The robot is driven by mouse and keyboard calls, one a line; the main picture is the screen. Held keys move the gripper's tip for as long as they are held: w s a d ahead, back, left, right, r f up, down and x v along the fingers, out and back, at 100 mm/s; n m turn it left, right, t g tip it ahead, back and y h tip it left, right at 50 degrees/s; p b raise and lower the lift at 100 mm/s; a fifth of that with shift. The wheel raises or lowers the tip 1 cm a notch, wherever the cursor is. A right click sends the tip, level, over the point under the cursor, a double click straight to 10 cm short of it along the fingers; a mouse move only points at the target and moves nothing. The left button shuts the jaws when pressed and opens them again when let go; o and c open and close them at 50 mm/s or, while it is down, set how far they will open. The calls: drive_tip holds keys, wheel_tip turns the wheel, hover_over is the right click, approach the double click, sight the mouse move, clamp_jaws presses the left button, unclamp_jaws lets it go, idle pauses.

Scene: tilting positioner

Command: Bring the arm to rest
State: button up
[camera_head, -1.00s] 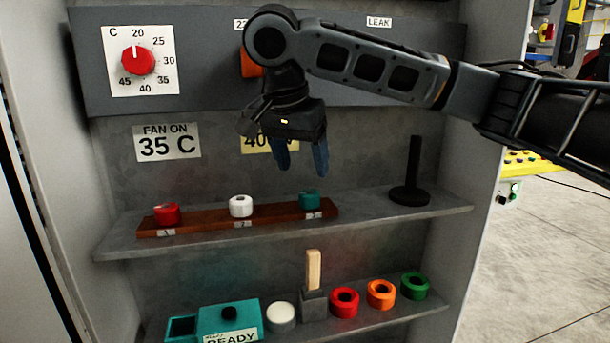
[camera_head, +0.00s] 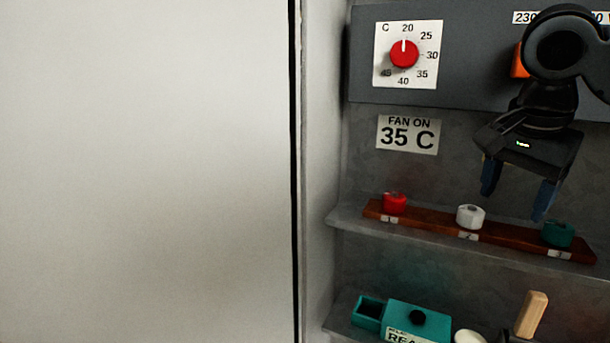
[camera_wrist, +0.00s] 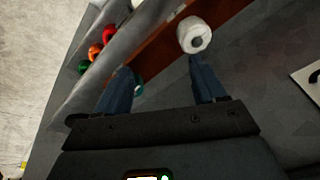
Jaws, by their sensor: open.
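My gripper (camera_head: 515,203) hangs pointing down in front of the cabinet, at the right of the head view. Its two blue fingers are apart with nothing between them. They are near the white knob-like piece (camera_head: 470,216) and the teal piece (camera_head: 557,234) on the brown strip, apparently clear of both. In the wrist view, the open fingers of my gripper (camera_wrist: 160,68) show, with the white piece (camera_wrist: 194,36) beyond the right fingertip and the teal piece (camera_wrist: 138,84) partly hidden behind the left finger. Most of my arm is outside the head view.
A red dial (camera_head: 404,54) points near 20 on the upper panel. A red piece (camera_head: 394,203) stands on the brown strip (camera_head: 430,226). Below are a teal box (camera_head: 430,320) and a wooden-handled tool (camera_head: 531,314). A plain pale panel (camera_head: 150,170) fills the left.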

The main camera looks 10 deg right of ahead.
drive_tip(key=w+a+f+n+t+y, duration=0.1)
drive_tip(key=a+f+n+t+y, duration=0.2)
drive_tip(key=a, duration=0.6)
drive_tip(key=w+a+f+t+y, duration=0.1)
drive_tip(key=a+f+t+y, duration=0.3)
drive_tip(key=a, duration=0.6)
drive_tip(key=w+a+n+t+y, duration=0.1)
drive_tip(key=a+n+t+y, duration=0.15)
drive_tip(key=a+y, duration=0.45)
drive_tip(key=s+d+f+m+t+h, duration=0.1)
drive_tip(key=s+f+t+h, duration=0.1)
drive_tip(key=s+f+h, duration=0.5)
drive_tip(key=s+d+f+m+t+h, duration=0.2)
drive_tip(key=s+f+h, duration=0.1)
drive_tip(key=s+f, duration=0.75)
drive_tip(key=s+d+n, duration=0.3)
drive_tip(key=s, duration=0.5)
drive_tip(key=s+d+r+n+g+h, duration=0.1)
drive_tip(key=s+n, duration=0.3)
drive_tip(key=s, duration=0.5)
drive_tip(key=s+d+n, duration=0.4)
drive_tip(key=s, duration=0.4)
drive_tip(key=shift+s+d+r+h, duration=0.25)
drive_tip(key=shift+d+h, duration=0.05)
drive_tip(key=shift+h, duration=0.1)
drive_tip(key=shift+c, duration=0.5)
